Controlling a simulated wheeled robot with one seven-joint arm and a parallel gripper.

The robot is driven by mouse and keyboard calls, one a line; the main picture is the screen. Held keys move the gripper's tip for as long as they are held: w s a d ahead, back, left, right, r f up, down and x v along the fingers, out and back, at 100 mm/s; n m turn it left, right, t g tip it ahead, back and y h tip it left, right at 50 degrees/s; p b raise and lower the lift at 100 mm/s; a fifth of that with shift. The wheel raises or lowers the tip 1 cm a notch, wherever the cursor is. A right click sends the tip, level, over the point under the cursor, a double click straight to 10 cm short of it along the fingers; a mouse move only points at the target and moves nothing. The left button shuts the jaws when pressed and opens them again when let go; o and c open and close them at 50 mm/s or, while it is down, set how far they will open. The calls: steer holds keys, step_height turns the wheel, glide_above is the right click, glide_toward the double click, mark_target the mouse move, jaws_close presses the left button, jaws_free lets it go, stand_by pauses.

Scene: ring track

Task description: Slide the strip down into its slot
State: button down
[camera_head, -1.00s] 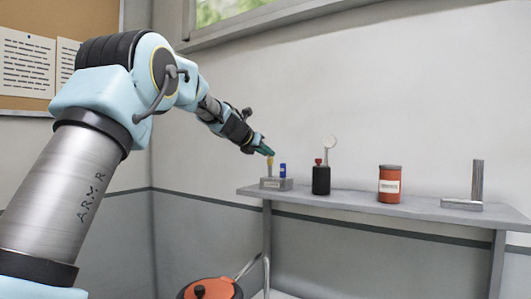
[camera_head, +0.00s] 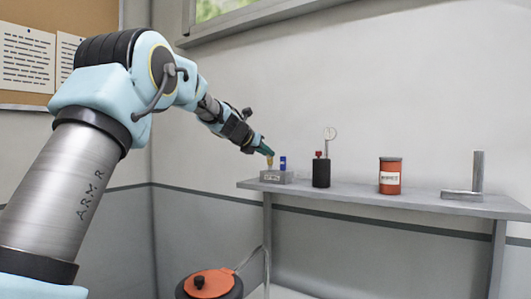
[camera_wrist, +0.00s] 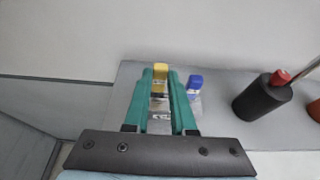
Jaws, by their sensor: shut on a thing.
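My gripper (camera_head: 267,151) has green fingers and reaches down over the left end of the shelf. It is shut on a yellow strip (camera_head: 270,163), which points down at a small grey block (camera_head: 277,177) with a label on its front. In the wrist view the yellow strip (camera_wrist: 160,75) shows between the two fingers. A blue strip (camera_wrist: 195,84) stands upright at the block, just right of the yellow one. The slot itself is hidden, and I cannot tell whether the yellow strip's lower end is inside it.
The grey shelf (camera_head: 345,190) also holds a black cylinder (camera_head: 321,174) with a red knob, an orange canister (camera_head: 390,178) and a grey upright bracket (camera_head: 477,174). An orange-lidded pot (camera_head: 210,284) is below. The wall is close behind the shelf.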

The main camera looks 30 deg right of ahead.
steer(key=shift+f+b, duration=0.55)
steer(key=shift+f, duration=0.25)
steer(key=c, duration=0.7)
jaws_free()
steer(key=shift+o, duration=0.2)
steer(key=b+v, duration=0.3)
steer(key=v, duration=0.8)
